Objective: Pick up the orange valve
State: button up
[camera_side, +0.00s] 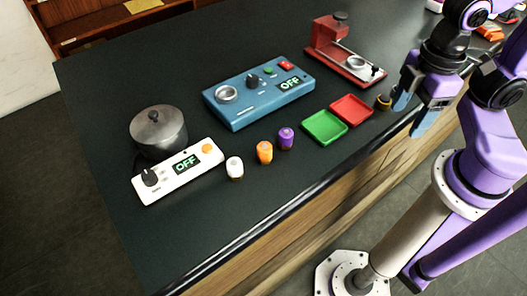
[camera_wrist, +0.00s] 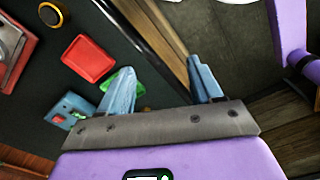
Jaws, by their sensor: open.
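The orange valve (camera_side: 265,152) stands upright on the dark counter, between a white valve (camera_side: 235,167) on its left and a purple valve (camera_side: 286,138) on its right. My gripper (camera_side: 411,117) is open and empty at the counter's front edge, well to the right of the orange valve. In the wrist view my gripper (camera_wrist: 162,66) shows its two blue fingers spread apart with nothing between them. A small orange patch shows beside the left finger there; I cannot tell whether it is the valve.
Green (camera_side: 325,128) and red (camera_side: 352,110) trays lie between the valves and my gripper. A black-and-gold valve (camera_side: 383,102) stands close to my fingers. Behind are a blue console (camera_side: 259,97), a red brewer (camera_side: 345,62), and a white scale (camera_side: 178,173) by a pot (camera_side: 158,133).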

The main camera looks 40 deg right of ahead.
notch_tip(320, 180, up, 7)
jog(key=n, duration=0.5)
send_over(265, 147)
notch_tip(265, 147, down, 17)
jog(key=shift+r, duration=0.1)
dwell(0.4)
grip_shut()
